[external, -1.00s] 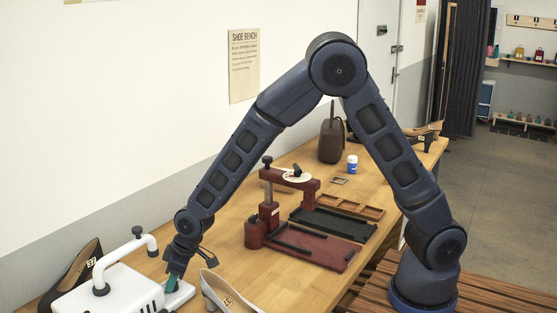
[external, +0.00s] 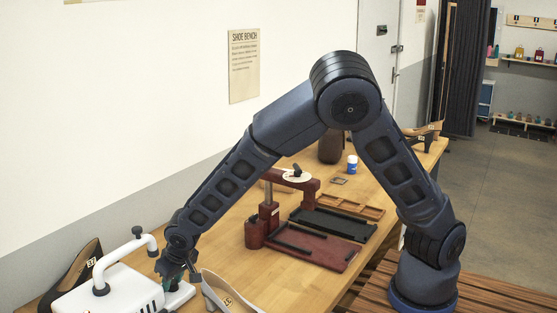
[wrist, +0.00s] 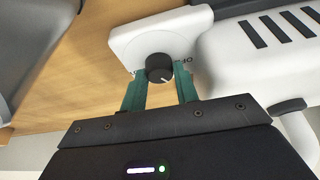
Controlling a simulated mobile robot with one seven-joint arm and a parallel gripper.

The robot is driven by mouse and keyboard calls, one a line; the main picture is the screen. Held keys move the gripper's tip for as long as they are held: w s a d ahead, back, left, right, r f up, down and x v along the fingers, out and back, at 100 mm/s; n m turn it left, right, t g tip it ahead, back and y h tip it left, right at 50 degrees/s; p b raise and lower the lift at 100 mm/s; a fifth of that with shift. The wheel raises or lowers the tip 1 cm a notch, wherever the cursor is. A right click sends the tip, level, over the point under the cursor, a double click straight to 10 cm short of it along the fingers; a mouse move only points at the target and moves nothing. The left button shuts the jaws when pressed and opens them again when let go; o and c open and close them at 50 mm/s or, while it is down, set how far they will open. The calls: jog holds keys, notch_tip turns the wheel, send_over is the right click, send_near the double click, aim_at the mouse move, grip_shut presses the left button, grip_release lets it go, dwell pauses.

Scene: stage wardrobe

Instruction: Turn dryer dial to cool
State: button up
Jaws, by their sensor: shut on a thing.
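The white dryer (external: 85,298) stands at the lower left of the bench in the external view. Its side plate (wrist: 190,24) carries a round black dial (wrist: 158,67) with a white pointer line, which slants to the lower right in the wrist view. In the external view my gripper (external: 177,276) hides the dial.
A dark shoe (external: 75,272) lies behind the dryer and a pale shoe (external: 228,294) lies close to the right of my gripper. A dark red press stand (external: 255,233) with trays stands farther along the bench. Bare wood lies between it and the pale shoe.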

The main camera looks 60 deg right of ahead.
jog(key=shift+m, duration=0.3)
jog(key=o, duration=1)
jog(key=shift+c, duration=0.2)
jog(key=shift+r, duration=0.1)
jog(key=v, duration=1)
jog(key=shift+r, duration=0.3)
jog(key=shift+s, duration=0.1)
